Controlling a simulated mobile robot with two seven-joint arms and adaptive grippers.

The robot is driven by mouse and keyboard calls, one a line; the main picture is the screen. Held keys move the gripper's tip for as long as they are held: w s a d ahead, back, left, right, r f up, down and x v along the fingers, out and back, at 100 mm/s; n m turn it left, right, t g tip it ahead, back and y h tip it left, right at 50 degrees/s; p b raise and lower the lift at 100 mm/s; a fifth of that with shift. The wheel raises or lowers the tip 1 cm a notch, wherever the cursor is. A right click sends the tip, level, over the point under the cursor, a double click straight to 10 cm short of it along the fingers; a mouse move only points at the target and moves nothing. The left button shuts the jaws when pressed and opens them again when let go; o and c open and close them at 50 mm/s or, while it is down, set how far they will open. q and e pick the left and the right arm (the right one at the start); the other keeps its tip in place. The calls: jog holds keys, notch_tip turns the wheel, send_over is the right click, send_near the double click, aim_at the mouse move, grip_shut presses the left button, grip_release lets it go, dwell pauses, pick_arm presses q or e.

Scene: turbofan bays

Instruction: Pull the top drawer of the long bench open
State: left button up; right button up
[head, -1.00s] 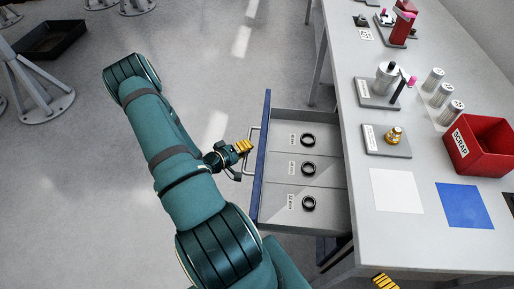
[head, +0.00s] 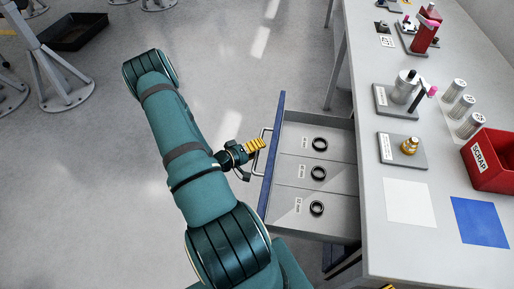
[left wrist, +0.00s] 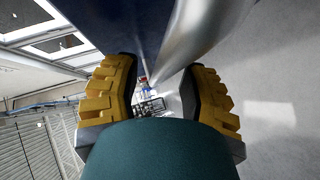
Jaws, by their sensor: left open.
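The top drawer of the long bench stands pulled well out, its blue front (head: 272,152) away from the bench (head: 388,235). Inside, three dark rings (head: 319,144) lie in a row beside small labels. The silver handle (head: 264,131) is on the drawer's outer face. My left gripper (head: 249,158) is at the handle, its yellow fingers apart. In the left wrist view the handle bar (left wrist: 207,38) shows beyond the open fingers, close to the right one; contact cannot be told. Only a yellow tip of my right gripper (head: 388,287) shows at the bottom edge.
On the bench stand a red scrap bin (head: 490,160), a plate with a brass part (head: 402,151), a white sheet (head: 408,202), a blue sheet (head: 479,221) and several silver cylinders. A black tray (head: 72,31) lies on the floor. Floor left of the drawer is clear.

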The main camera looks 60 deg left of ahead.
pick_arm(q)
jog(key=v, duration=1.1)
jog(key=shift+s, duration=0.35)
